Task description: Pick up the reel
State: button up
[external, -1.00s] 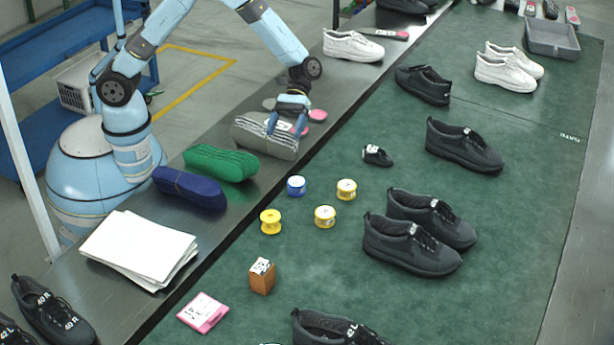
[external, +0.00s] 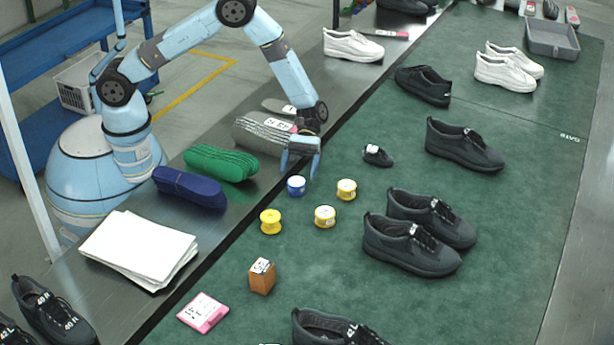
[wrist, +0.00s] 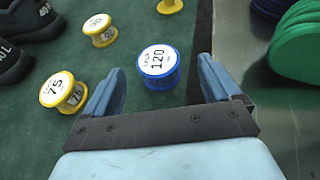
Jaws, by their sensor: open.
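A blue reel (external: 296,186) with a white top stands upright on the green mat near its left edge. In the wrist view, the blue reel (wrist: 158,67) has a label reading 120 and sits between and ahead of my fingertips. My gripper (external: 301,168) is open and empty, just above and behind the blue reel in the external view. Three yellow reels stand nearby: one to the right (external: 347,190), one in front (external: 325,216) and one at front left (external: 270,222). In the wrist view, a yellow reel labelled 75 (wrist: 65,92) is close to my left finger.
Green insoles (external: 221,163), blue insoles (external: 189,187) and grey insoles (external: 262,136) lie on the metal ledge beside the mat (external: 480,240). A small dark item (external: 377,156) and dark shoes (external: 411,243) are to the right. A brown box (external: 262,277) stands in front.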

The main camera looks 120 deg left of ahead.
aim_at(295, 192)
jog(key=shift+f+x, duration=0.15)
jog(key=shift+x, duration=1.65)
jog(key=shift+f+x, duration=0.1)
jog(key=shift+x, duration=1.7)
jog(key=shift+w+a, duration=0.1)
jog(key=shift+a, duration=0.1)
jog(key=shift+c, duration=0.2)
jog(key=c, duration=1)
jog(key=shift+r, duration=0.1)
